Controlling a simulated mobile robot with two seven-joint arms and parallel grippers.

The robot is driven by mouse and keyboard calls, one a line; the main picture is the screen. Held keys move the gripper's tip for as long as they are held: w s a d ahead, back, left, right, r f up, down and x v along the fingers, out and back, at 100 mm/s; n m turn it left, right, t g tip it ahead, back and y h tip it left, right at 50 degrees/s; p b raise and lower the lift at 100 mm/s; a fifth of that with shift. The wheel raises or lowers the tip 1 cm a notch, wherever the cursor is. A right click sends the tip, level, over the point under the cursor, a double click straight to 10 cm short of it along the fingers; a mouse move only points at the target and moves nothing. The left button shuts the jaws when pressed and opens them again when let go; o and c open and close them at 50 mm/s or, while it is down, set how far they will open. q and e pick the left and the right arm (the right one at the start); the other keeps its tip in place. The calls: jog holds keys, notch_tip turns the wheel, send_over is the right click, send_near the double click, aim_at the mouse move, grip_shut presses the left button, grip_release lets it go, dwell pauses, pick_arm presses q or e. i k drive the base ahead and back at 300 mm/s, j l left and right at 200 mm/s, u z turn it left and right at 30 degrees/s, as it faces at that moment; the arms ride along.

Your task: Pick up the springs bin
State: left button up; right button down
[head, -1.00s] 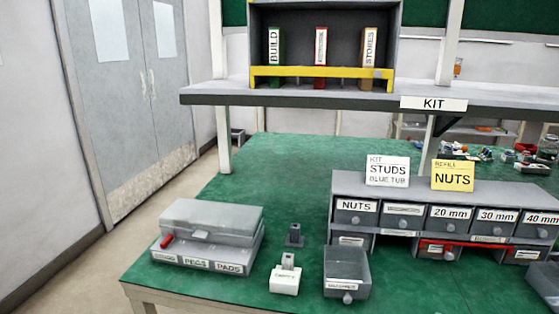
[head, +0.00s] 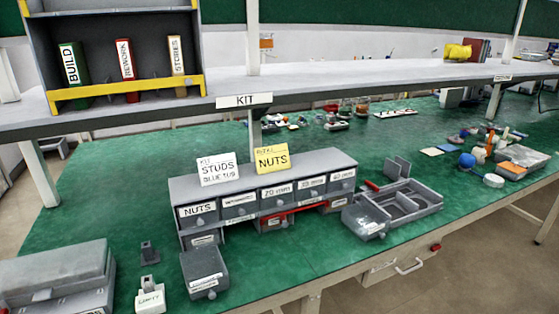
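No label that I can read says springs, so I cannot tell which bin is the springs bin. A grey open bin (head: 204,273) with a small blurred front label stands on the green bench in front of the drawer unit (head: 265,178). Another grey open bin (head: 366,221) with a blurred label sits at the left end of a divided grey tray (head: 412,201), right of the unit. The unit holds labelled bins, among them a NUTS bin (head: 198,211) at upper left and a 20 mm bin (head: 277,194). Neither of my grippers is in view.
A white block marked EMPTY (head: 150,297) and a grey lidded case (head: 58,278) stand at the front left. Cards reading STUDS (head: 217,169) and NUTS (head: 272,158) top the unit. A shelf (head: 290,88) overhangs behind. Loose parts (head: 490,150) lie right.

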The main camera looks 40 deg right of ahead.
aim_at(367, 222)
jog(key=l+z, duration=0.1)
jog(key=z, duration=1.7)
